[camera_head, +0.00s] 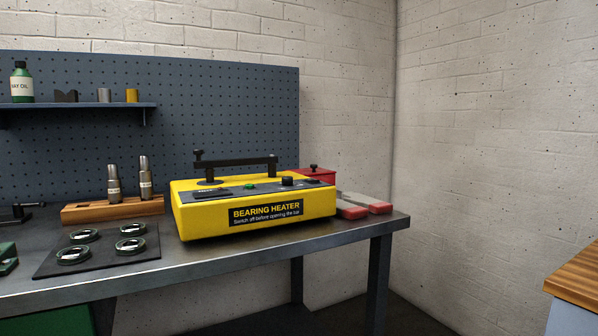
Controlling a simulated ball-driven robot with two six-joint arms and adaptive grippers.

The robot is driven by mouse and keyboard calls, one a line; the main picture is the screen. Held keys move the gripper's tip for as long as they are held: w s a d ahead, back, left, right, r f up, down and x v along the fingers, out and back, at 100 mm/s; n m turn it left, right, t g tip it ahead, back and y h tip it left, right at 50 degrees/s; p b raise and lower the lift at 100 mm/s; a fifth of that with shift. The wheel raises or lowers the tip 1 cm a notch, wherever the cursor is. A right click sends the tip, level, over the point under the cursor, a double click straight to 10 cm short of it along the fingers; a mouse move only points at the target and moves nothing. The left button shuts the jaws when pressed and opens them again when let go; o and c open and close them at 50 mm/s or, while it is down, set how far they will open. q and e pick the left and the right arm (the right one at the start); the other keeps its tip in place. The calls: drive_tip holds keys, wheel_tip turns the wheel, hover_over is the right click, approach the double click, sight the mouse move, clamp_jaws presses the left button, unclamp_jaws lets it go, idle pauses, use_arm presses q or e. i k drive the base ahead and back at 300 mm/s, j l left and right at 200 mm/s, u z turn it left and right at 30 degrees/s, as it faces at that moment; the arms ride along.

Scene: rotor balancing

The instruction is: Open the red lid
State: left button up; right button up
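A red box with a small dark knob on top, which looks like the red lid (318,176), shows partly behind the right end of the yellow bearing heater (197,218). The heater hides most of the red thing, and the lid looks closed. Neither of my grippers shows in this view.
The heater stands on a grey metal workbench (232,258). A dark mat (105,262) with several bearing rings lies left of it, before a wooden block (85,213) holding two metal cylinders. Red-and-grey pieces (365,203) lie at the right. A wooden-topped unit (580,277) stands right.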

sight(314, 170)
drive_tip(key=i+l+u, duration=0.1)
drive_tip(key=u, duration=0.3)
drive_tip(key=i+l+u, duration=0.15)
drive_tip(key=u, duration=0.25)
drive_tip(key=i+l+u, duration=0.1)
drive_tip(key=u, duration=0.3)
drive_tip(key=l, duration=0.1)
